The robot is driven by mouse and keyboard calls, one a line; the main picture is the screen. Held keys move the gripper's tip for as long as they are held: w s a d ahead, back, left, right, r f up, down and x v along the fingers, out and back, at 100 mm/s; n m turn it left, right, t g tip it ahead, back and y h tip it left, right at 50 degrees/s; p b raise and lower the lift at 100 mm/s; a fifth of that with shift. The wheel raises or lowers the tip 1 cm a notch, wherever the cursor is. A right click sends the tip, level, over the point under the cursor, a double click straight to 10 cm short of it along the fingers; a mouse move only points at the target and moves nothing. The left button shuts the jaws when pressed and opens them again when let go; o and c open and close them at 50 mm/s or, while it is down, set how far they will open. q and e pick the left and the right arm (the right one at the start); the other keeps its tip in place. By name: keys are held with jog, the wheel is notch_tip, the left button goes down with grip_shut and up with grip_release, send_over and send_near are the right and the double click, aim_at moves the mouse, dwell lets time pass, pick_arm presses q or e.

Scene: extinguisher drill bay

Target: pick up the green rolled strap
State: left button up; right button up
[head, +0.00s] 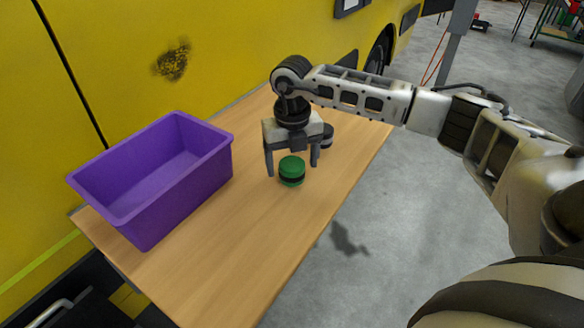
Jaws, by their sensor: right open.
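The green rolled strap (291,171) sits on the wooden table (235,255), with a dark band around its middle. My right gripper (292,168) points down over it from behind, with its two fingers apart. One finger shows to the left of the strap and the other behind its right side. Nothing is held between the fingers; whether they touch the strap cannot be told. My left gripper is not in view.
An empty purple bin (150,205) stands on the left of the table. A dark round object (327,136) is partly hidden behind my right gripper. A yellow vehicle (190,60) stands along the table's far side. The table's front is clear.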

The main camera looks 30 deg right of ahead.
notch_tip(320, 180, down, 2)
jog(key=shift+f, duration=0.1)
jog(key=c, duration=1.2)
